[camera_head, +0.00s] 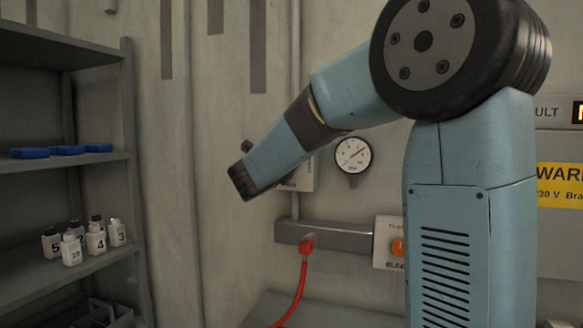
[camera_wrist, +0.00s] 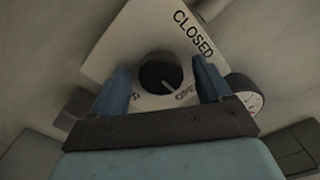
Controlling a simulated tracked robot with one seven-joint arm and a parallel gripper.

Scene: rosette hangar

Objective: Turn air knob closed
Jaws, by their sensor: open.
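The air knob (camera_wrist: 160,75) is a round black dial on a pale plate (camera_wrist: 150,30) marked CLOSED and OPEN. Its white pointer line points down-right, towards the OPEN mark. In the wrist view my gripper (camera_wrist: 160,68) is open, one blue finger on each side of the knob. I cannot tell whether the fingers touch the knob or how deep they reach. In the head view the plate (camera_head: 303,176) shows only in part behind my arm. The knob and my fingers are hidden there.
A pressure gauge (camera_head: 353,155) is right of the plate. Below are a grey rail with a red hose (camera_head: 303,285) and an orange bleed knob (camera_head: 397,247). A yellow warning sign (camera_head: 562,185) is far right. A shelf (camera_head: 65,160) with numbered bottles (camera_head: 96,240) stands at left.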

